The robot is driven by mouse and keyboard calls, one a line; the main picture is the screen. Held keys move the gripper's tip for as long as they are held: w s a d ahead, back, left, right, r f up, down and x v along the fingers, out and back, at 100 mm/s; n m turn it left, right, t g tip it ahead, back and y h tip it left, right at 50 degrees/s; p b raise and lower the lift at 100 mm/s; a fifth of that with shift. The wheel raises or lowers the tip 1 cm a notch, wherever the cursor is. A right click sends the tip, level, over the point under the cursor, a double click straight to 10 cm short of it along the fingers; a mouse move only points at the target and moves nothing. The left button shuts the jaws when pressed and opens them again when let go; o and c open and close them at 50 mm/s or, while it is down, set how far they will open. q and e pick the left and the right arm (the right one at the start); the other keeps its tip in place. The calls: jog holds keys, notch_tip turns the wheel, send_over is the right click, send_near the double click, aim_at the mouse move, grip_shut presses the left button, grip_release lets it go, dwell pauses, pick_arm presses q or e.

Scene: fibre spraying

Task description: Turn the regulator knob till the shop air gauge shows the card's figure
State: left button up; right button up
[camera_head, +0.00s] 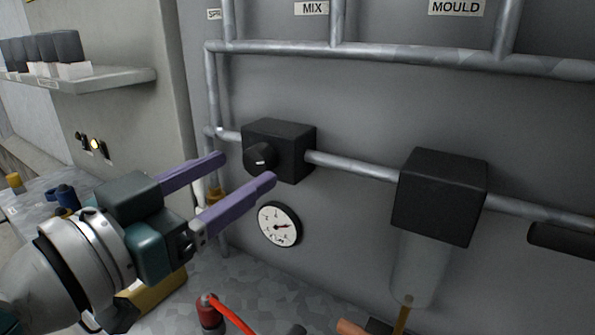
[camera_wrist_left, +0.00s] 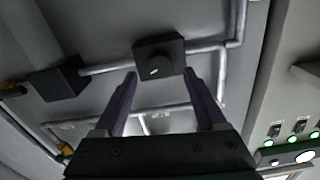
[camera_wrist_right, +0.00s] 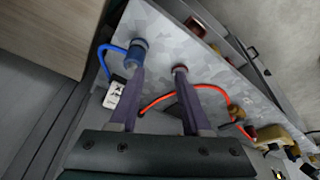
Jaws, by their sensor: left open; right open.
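The regulator is a black block (camera_head: 293,150) on the wall pipe, with a round black knob (camera_head: 262,156) on its front. In the left wrist view the knob (camera_wrist_left: 160,67) shows between the fingertips, and I see no contact. My right gripper (camera_wrist_right: 159,72) is open over the bench. I cannot make out the card for certain.
A black filter block (camera_head: 440,190) with a clear bowl (camera_head: 418,265) hangs right of the regulator. Pipes run along the wall under MIX (camera_head: 312,8) and MOULD (camera_head: 456,7) labels. In the right wrist view, a blue hose fitting (camera_wrist_right: 137,48) and red hose (camera_wrist_right: 205,87) lie near the fingers.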

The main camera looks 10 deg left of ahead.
aim_at(260, 160)
pick_arm(q)
jog(key=shift+b+x, duration=0.35)
jog(key=shift+x, duration=1)
grip_shut()
